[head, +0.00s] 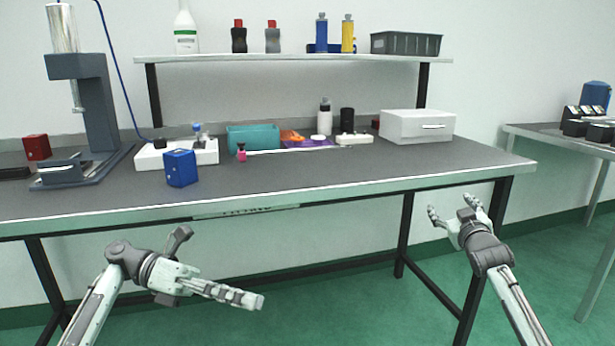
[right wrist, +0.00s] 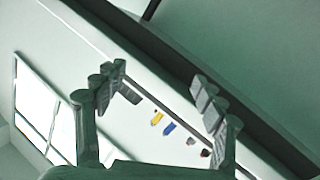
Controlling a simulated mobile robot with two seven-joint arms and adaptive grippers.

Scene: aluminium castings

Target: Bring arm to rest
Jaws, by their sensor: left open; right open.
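My left gripper (head: 225,265) is in front of the workbench at the lower left of the head view, below the height of the bench top. It is open and I see nothing in it. My right gripper (head: 452,212) is in front of the bench's right end, with its fingers spread apart and pointing up. It is open and empty. In the right wrist view its two fingers (right wrist: 165,100) stand well apart with nothing between them. Neither gripper touches the bench.
The workbench (head: 330,178) has a grey top and carries a press (head: 85,110), a blue box (head: 180,168), a teal bin (head: 253,138) and a white drawer box (head: 418,126). A shelf (head: 290,58) holds bottles. Another table (head: 560,137) stands right. Green floor in front is clear.

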